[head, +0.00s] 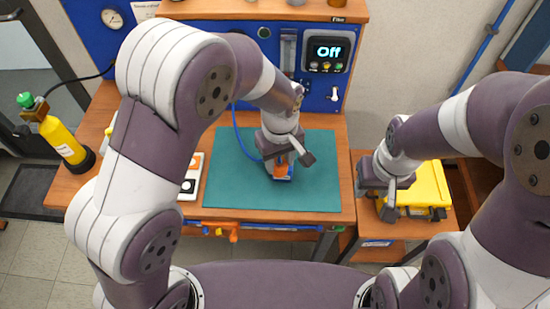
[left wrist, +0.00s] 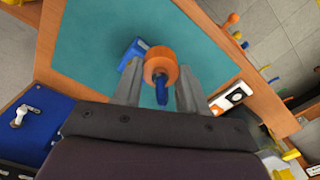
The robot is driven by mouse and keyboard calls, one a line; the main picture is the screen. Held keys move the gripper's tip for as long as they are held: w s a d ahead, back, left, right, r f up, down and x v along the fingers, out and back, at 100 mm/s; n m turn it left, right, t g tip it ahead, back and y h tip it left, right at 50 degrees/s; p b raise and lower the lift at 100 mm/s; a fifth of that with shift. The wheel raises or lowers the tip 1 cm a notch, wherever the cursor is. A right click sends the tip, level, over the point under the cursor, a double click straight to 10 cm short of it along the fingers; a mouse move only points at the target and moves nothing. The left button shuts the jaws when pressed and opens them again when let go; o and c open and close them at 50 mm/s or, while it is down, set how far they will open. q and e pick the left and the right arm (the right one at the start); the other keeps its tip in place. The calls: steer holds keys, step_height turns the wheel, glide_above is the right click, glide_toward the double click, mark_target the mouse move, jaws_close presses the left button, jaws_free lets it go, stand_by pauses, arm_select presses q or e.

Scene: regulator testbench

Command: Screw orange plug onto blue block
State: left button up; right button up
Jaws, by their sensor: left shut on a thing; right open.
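The orange plug (left wrist: 160,65) is a round orange piece with a blue stem, held between the fingertips of my left gripper (left wrist: 158,80) in the left wrist view. The blue block (left wrist: 132,52) shows partly behind the plug, over the green mat. The plug overlaps it in the picture; I cannot tell whether they touch. In the head view my left gripper (head: 287,156) is above the mat, with the orange plug (head: 281,171) just below it. My right gripper (head: 378,192) is open and empty, at the left side of the yellow case.
The green mat (head: 235,190) is mostly clear. The yellow case (head: 430,185) stands on a side table at right. A blue panel (head: 330,90) with a display reading "Off" stands at the back. A white switch box (head: 190,180) lies left of the mat. A blue hose (head: 240,140) runs behind my left gripper.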

arm_select(q)
steer(key=shift+w+a+r, duration=0.1)
steer(key=shift+a, duration=0.05)
steer(key=w+a+m+p, duration=0.2)
steer(key=w+a+p, duration=0.1)
steer(key=a, duration=0.6)
steer(key=w+a+f+m+p, duration=0.1)
steer(key=w+a+m+p, duration=0.1)
steer(key=a+p, duration=0.3)
steer(key=a+m, duration=0.1)
steer(key=a, duration=0.2)
steer(key=shift+w+a+f, duration=0.2)
steer(key=shift+w+a, duration=0.15)
steer(key=shift+w, duration=0.05)
